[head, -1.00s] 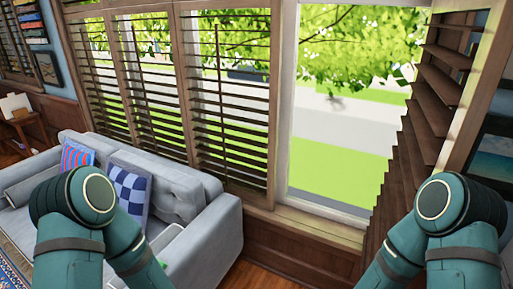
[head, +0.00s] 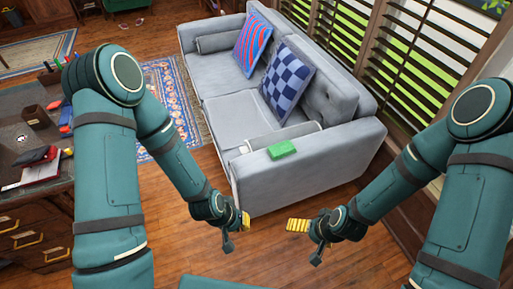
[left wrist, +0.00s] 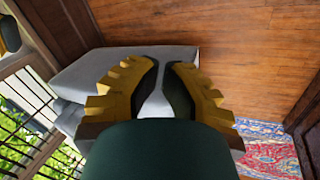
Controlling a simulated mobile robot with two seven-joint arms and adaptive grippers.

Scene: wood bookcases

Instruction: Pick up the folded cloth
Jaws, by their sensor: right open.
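A green folded cloth (head: 282,149) lies on top of the near arm of the grey sofa (head: 345,145). My left gripper (head: 246,222) is in front of the sofa arm, below and to the left of the cloth in the head view, and apart from it. In the left wrist view its yellow fingers (left wrist: 165,68) are apart with nothing between them. My right gripper (head: 297,225) is in front of the same arm, below the cloth, open and empty. The cloth cannot be made out in the left wrist view.
A red-and-blue pillow (head: 254,44) and a blue checkered pillow (head: 287,80) rest on the sofa. A desk (head: 38,195) with several items stands at the left. Shuttered windows (head: 400,55) line the right. Wooden floor (head: 215,255) is clear in front of the sofa.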

